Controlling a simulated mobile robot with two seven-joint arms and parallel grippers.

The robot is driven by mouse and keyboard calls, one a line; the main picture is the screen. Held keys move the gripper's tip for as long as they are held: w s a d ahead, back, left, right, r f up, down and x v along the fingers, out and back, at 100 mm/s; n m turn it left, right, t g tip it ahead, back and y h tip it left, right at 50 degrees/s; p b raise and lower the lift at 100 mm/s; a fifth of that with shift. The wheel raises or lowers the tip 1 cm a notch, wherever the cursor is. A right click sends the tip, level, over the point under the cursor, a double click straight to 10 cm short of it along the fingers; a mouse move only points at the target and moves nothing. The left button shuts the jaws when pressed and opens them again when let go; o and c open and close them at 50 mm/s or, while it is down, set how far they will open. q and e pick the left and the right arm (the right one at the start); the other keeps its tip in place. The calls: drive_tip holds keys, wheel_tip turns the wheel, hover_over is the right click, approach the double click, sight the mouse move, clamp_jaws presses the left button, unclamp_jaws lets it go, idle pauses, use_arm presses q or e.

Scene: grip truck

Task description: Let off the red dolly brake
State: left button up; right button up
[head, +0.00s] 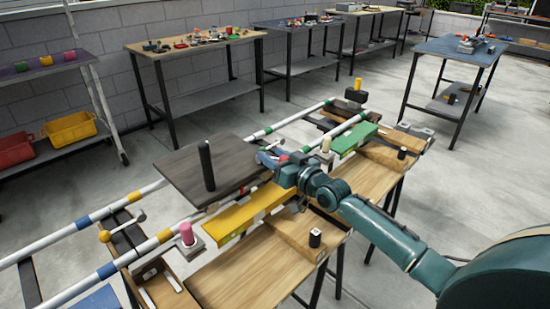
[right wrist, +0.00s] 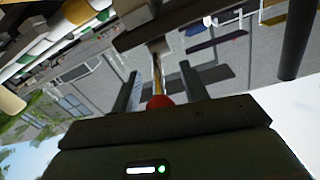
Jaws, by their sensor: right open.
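The dark dolly platform (head: 185,168) with a black upright post (head: 206,165) sits over white rails. A red knob (head: 283,158), which looks like the brake's handle, shows by my right gripper (head: 271,157) at the platform's right edge. In the right wrist view the red knob (right wrist: 158,101) is on a thin pale rod (right wrist: 158,78). It lies between the two separated fingers of my right gripper (right wrist: 159,80), close to the palm. I cannot tell whether either finger touches it. The knob's far side is hidden. My left gripper is not in view.
A yellow bar (head: 245,213) and a green block (head: 353,140) lie near my right arm. A pink handle (head: 187,233), a cream handle (head: 326,145) and a yellow knob (head: 104,236) stand along the rails.

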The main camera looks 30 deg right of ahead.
drive_tip(key=shift+c, duration=0.3)
clamp_jaws()
idle(0.3)
